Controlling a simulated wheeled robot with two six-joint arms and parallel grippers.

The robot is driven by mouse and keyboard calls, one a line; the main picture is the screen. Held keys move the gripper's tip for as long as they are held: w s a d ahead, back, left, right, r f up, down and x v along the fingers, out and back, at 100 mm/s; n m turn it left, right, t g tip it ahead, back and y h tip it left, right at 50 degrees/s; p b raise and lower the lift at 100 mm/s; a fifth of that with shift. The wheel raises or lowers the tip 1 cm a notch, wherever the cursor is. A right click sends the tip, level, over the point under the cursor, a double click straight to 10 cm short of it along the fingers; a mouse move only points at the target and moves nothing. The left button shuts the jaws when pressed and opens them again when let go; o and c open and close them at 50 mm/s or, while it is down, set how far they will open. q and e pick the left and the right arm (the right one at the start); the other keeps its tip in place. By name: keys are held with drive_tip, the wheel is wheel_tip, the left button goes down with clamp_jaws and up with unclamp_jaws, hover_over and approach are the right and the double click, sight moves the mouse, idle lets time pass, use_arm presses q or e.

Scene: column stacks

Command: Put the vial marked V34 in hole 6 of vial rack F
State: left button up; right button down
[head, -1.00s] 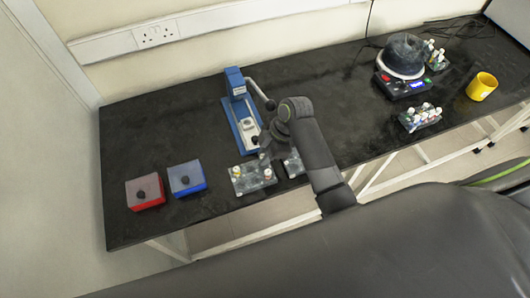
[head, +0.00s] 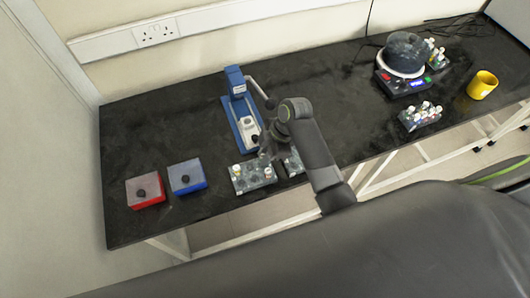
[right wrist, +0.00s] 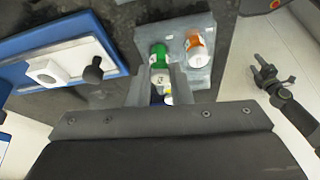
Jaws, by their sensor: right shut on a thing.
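My right gripper (head: 264,152) is above the near edge of the bench, over the back of a grey vial rack (head: 253,187). In the right wrist view its fingers (right wrist: 159,88) are shut on a vial (right wrist: 160,77) with a pale top, mostly hidden between them. A green-capped vial (right wrist: 158,49) and an orange-capped vial (right wrist: 196,45) stand in the grey rack just beyond. A second grey rack (head: 292,164) is partly hidden behind my right arm. Vial markings and rack letters are not readable. My left gripper (right wrist: 272,77) shows at the right of the wrist view, its jaws unclear.
A blue-and-white device (head: 241,115) with a lever stands behind the racks. A red box (head: 145,191) and a blue box (head: 187,177) sit to the left. Another vial rack (head: 420,118), a scale (head: 402,84) and a yellow mug (head: 482,86) are at the right.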

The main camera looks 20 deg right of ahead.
drive_tip(key=shift+f, duration=0.6)
drive_tip(key=c, duration=1)
unclamp_jaws()
drive_tip(key=shift+o, duration=0.4)
drive_tip(key=shift+f, duration=0.1)
drive_tip(key=shift+r+p, duration=3.2)
drive_tip(key=shift+p, duration=0.25)
drive_tip(key=shift+f, duration=0.1)
